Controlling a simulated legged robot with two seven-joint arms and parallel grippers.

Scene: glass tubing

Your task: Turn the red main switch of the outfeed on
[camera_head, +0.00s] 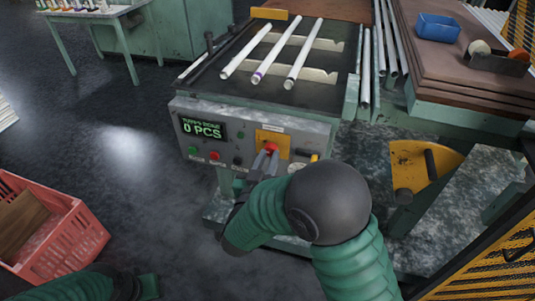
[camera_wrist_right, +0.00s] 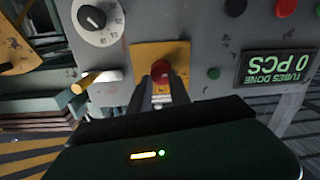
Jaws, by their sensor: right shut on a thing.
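The red main switch (camera_head: 271,147) sits on a yellow plate (camera_head: 281,141) on the front of the grey outfeed panel (camera_head: 309,140). My right gripper (camera_head: 266,157) reaches up to the panel and is shut on the switch. In the right wrist view the red knob (camera_wrist_right: 161,70) shows between the two dark fingers, in front of the yellow plate (camera_wrist_right: 150,51); the fingers hide its sides. The display (camera_head: 202,130) reads 0 PCS. My left arm shows at the bottom left of the head view; whether its gripper is open or shut does not show.
Green and red buttons (camera_head: 215,155) and a dark knob sit left of the switch. A yellow-tipped lever (camera_wrist_right: 84,83) and a round dial (camera_wrist_right: 97,21) are close by. White tubes (camera_head: 277,51) lie on the outfeed top. A red crate (camera_head: 68,235) stands at left.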

